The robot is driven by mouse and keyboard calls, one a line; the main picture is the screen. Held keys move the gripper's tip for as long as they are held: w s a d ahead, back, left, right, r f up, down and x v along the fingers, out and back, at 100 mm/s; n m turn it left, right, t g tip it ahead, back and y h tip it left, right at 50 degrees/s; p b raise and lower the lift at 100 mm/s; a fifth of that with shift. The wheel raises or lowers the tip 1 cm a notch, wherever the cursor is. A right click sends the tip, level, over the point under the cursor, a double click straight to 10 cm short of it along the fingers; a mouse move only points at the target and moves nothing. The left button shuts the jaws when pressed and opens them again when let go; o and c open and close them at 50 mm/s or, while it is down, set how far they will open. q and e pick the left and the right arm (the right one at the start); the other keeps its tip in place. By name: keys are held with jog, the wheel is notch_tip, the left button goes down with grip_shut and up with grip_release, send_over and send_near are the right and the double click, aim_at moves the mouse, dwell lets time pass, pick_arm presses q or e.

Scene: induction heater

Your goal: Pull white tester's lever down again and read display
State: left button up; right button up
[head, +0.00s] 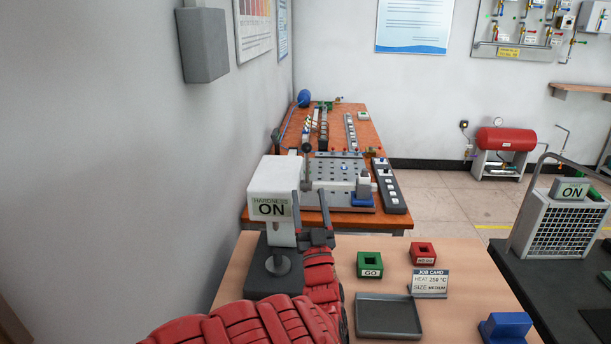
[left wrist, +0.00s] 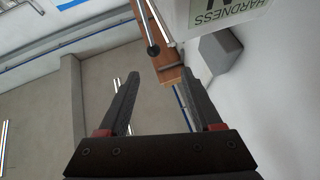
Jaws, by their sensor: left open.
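The white hardness tester (head: 271,174) stands on a dark base at the near left of the wooden table. Its display (head: 272,208) reads "HARDNESS ON", with no number. In the left wrist view part of the tester (left wrist: 183,14) shows at the top, its label cut off. Its lever, a metal rod with a black ball end (left wrist: 153,50), shows just beyond my fingertips. My left gripper (head: 311,194) is at the tester's right side with its fingers pointing up. It is open and empty in the left wrist view (left wrist: 161,73). My right gripper is out of view.
A green GO block (head: 370,271), a red block (head: 423,260), a job card (head: 430,283) and a grey tray (head: 388,328) are right of the tester. A blue block (head: 506,328) is at the table's right. The grey wall is close on the left.

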pick_arm(q)
jog(key=p+v, duration=0.4)
jog(key=v, duration=0.4)
dwell(0.4)
